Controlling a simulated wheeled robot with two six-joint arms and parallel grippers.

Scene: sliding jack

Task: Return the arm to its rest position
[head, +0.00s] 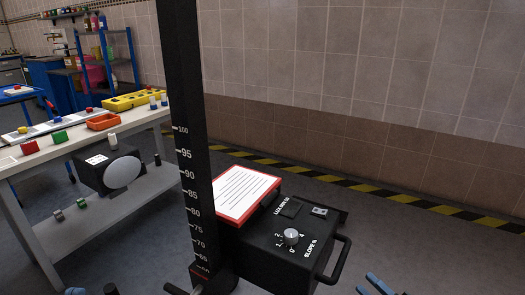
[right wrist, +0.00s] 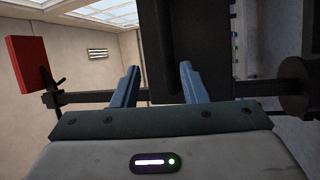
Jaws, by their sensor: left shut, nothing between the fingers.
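The sliding jack's black upright post (head: 185,130) carries a white number scale and stands in the middle of the head view. At its foot is a black box (head: 275,250) with a silver dial (head: 291,236) and a side handle. My right gripper (head: 378,284) shows at the bottom right of the head view, apart from the box. In the right wrist view its two blue fingers (right wrist: 159,80) are spread, with a dark bar (right wrist: 80,97) and a black panel (right wrist: 183,45) beyond them. My left gripper (head: 75,291) barely shows at the bottom left edge, shut and empty.
A red-framed sheet (head: 243,194) lies behind the dial. A white workbench (head: 135,118) with coloured parts and an orange tray (head: 103,122) stands at left. A yellow-black floor stripe (head: 355,185) runs along the wall. The floor at right is clear.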

